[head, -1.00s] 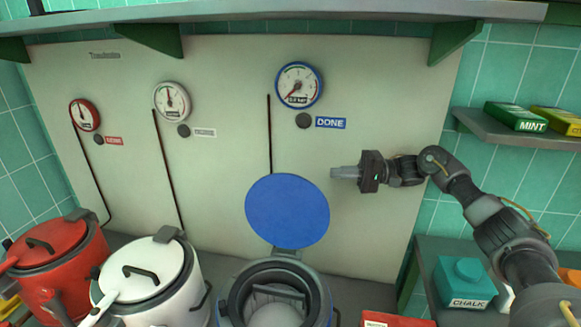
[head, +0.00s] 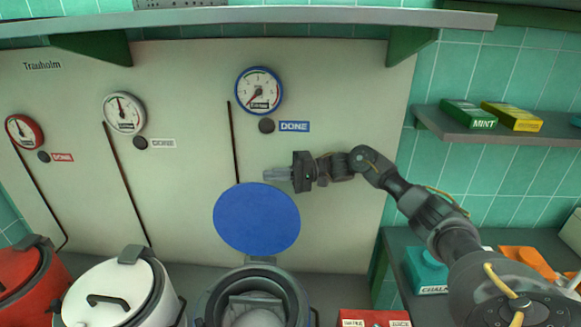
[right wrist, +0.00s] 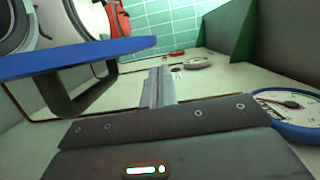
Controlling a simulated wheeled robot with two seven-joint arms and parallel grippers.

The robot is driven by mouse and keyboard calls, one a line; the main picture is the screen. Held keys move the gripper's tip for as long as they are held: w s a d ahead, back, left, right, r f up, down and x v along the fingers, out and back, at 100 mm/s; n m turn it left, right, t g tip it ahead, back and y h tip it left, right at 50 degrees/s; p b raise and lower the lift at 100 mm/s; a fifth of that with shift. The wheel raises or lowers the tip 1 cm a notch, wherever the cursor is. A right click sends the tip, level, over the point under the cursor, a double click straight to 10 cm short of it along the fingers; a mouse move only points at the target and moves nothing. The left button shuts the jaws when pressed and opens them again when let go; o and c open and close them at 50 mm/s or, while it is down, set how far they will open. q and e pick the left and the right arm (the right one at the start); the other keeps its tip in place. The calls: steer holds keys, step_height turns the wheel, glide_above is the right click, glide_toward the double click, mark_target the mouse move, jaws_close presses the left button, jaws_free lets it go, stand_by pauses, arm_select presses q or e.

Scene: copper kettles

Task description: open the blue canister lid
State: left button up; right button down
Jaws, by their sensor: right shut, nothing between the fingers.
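The blue canister (head: 207,303) stands at the bottom middle of the head view, its mouth open. Its round blue lid (head: 257,218) stands upright on the hinge behind the mouth. My right gripper (head: 268,175) is shut and empty, just above the lid's upper right edge and in front of the panel. It also shows in the right wrist view (right wrist: 158,75), with the lid to its left. My left gripper is not in view.
A white canister (head: 120,293) and a red canister (head: 25,275) stand to the left, lids down. A blue-rimmed gauge (head: 259,90) and a DONE label (head: 294,127) are on the panel above. A shelf (head: 500,135) with boxes is at the right.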

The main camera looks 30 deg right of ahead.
mark_target(261, 185)
steer(key=shift+r+p+x, duration=0.25)
steer(key=shift+p+x, duration=0.1)
steer(key=shift+x, duration=0.7)
steer(key=s, duration=0.1)
steer(key=s+a+p, duration=0.2)
steer(key=shift+s+a+f, duration=0.1)
steer(key=shift+a+f, duration=0.1)
steer(key=shift+f, duration=0.05)
steer(key=shift+a+f, duration=0.1)
